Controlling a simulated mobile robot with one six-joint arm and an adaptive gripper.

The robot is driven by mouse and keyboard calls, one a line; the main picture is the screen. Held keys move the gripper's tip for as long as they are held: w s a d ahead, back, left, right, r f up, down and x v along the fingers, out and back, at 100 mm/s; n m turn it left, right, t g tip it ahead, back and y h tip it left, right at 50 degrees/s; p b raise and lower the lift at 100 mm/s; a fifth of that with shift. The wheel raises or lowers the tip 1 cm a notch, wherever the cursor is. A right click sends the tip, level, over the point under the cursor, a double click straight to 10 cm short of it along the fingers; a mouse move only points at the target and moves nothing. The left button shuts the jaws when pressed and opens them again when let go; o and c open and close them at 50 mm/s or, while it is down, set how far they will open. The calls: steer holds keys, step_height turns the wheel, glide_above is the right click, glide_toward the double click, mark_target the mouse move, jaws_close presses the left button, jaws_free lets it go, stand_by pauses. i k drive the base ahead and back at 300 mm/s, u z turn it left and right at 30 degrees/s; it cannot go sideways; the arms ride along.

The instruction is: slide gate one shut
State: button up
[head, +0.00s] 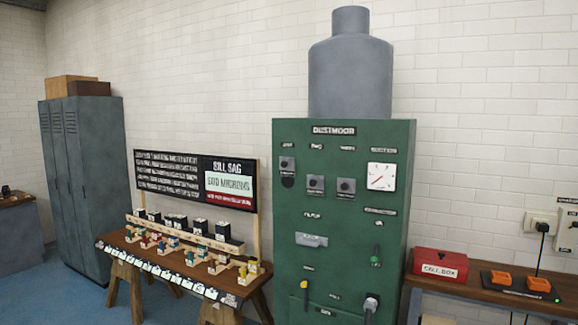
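A tall green cabinet (340,265) marked "DUSTMOOR" stands right of centre in the head view. Three small grey gates with dark knobs sit on its upper front under blurred labels. The leftmost, seemingly gate one (287,163), sits higher than the other two, with a dark round spot (287,183), apparently an opening, below it. The middle gate (315,184) and the right gate (346,186) sit lower, with no such spot showing below them. My gripper is not in view.
A white dial (381,176) is right of the gates. Lower down are a grey handle (311,240) and a hose or plug fitting (371,302). A wooden bench (150,255) with small blocks stands left; a bench with a red box (440,263) stands right.

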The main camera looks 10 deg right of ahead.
mark_target(287, 164)
steer(key=z, duration=0.1)
steer(key=i, duration=1)
steer(key=u, duration=0.05)
